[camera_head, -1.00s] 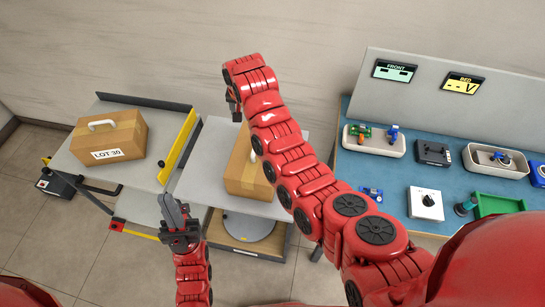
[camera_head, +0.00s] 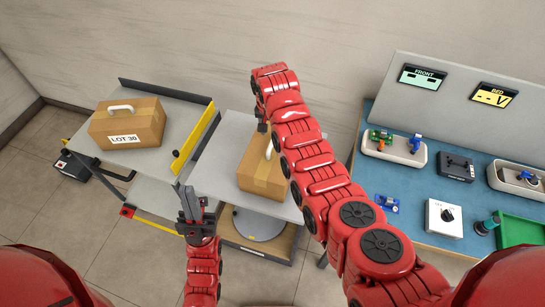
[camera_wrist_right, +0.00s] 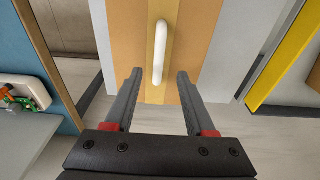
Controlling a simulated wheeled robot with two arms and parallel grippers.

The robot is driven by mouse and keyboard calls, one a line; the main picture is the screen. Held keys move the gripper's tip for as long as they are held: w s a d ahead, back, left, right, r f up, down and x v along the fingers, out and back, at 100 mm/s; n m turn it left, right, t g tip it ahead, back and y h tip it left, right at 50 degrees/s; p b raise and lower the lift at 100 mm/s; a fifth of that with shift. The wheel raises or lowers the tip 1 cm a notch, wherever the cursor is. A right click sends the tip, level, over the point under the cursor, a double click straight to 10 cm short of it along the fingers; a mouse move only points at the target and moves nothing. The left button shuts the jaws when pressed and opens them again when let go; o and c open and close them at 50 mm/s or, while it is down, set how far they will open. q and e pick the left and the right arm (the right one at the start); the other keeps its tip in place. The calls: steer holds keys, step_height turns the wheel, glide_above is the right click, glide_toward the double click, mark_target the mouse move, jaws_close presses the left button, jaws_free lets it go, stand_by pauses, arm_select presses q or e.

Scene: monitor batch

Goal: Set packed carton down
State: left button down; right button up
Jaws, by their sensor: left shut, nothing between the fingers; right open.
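A brown carton (camera_head: 258,175) with a white top handle stands on the grey middle table (camera_head: 215,180). My right arm partly hides it in the head view. In the right wrist view the carton (camera_wrist_right: 193,45) and its white handle (camera_wrist_right: 160,52) lie ahead of my right gripper (camera_wrist_right: 158,76), which is open with nothing between its fingers. A second carton labelled LOT 30 (camera_head: 125,127) with a white handle stands on the left table (camera_head: 155,158). My left gripper (camera_head: 189,190) is shut and empty, near the front left of the middle table.
A yellow rail (camera_head: 192,140) edges the left table beside the middle table. A blue bench (camera_head: 400,185) at the right holds trays with small parts, a white dial box (camera_head: 444,218) and a green bin (camera_head: 520,228). Signs FRONT and BED are on the panel behind.

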mark_target(272, 141)
steer(key=shift+w+f, duration=0.1)
steer(key=shift+f, duration=0.55)
step_height(272, 141, down, 3)
steer(key=shift+d+r+p, duration=0.15)
steer(key=shift+r+p, duration=0.05)
steer(key=shift+p, duration=1)
steer(key=shift+f+b, duration=1.1)
steer(key=shift+f, duration=0.2)
jaws_close()
